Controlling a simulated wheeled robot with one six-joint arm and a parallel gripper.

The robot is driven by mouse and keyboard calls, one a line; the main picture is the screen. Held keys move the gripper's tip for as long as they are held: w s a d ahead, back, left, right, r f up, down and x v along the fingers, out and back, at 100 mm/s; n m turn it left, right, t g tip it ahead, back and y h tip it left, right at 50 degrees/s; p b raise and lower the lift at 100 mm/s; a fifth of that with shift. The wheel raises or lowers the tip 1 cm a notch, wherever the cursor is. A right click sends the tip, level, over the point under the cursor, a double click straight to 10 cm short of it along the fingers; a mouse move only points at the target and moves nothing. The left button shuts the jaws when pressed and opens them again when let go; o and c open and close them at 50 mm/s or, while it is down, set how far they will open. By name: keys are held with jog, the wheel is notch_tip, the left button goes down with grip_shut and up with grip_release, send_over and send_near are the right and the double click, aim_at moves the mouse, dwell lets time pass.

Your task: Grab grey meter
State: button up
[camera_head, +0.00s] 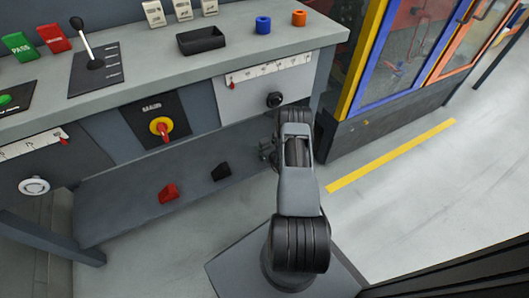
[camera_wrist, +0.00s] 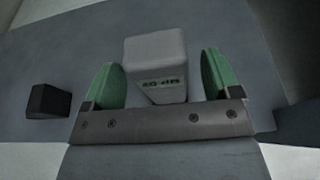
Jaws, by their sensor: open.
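The grey meter (camera_wrist: 155,55) is a light grey block with a small dark marking on its near face, seen in the wrist view. It stands between the two green fingers of my gripper (camera_wrist: 162,78). The fingers are open, one on each side, with a visible gap to the meter on the right side; on the left the gap is small. In the head view my arm hides the meter, and my gripper shows only partly beside the lower shelf.
The lower shelf (camera_head: 125,200) holds a red wedge (camera_head: 169,192) and a black wedge (camera_head: 221,171); a black block (camera_wrist: 48,101) lies left in the wrist view. The workbench (camera_head: 135,98) overhangs the shelf. A glazed cabinet (camera_head: 345,130) stands right. Floor beyond the yellow line is clear.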

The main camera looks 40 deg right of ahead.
jog(key=shift+x, duration=0.9)
jog(key=c, duration=1.1)
